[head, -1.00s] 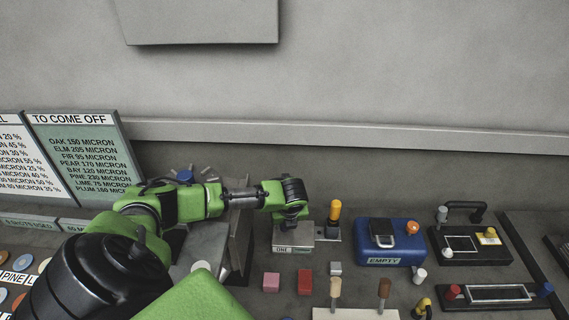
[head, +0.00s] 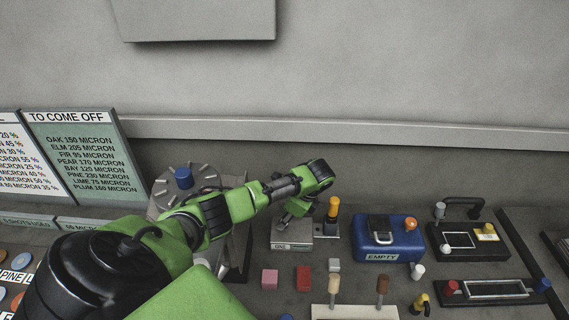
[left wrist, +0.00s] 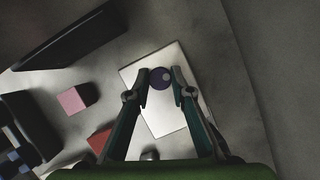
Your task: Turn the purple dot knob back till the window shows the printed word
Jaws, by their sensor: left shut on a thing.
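The purple knob (left wrist: 160,77) with a pale dot shows in the left wrist view, on the light top of a flat block. In that view the pale dot lies on the right part of the knob. My left gripper (left wrist: 160,92) has one finger on each side of the knob and is shut on it. In the head view my left gripper (head: 287,218) is over the grey block (head: 302,240) and hides the knob. A pale strip with print (head: 291,246) is on the block's front; its print is too small to read. My right gripper is out of view.
Pink (head: 270,279) and red (head: 304,279) cubes lie in front. A grey drum with a blue knob (head: 184,178) is behind my left arm.

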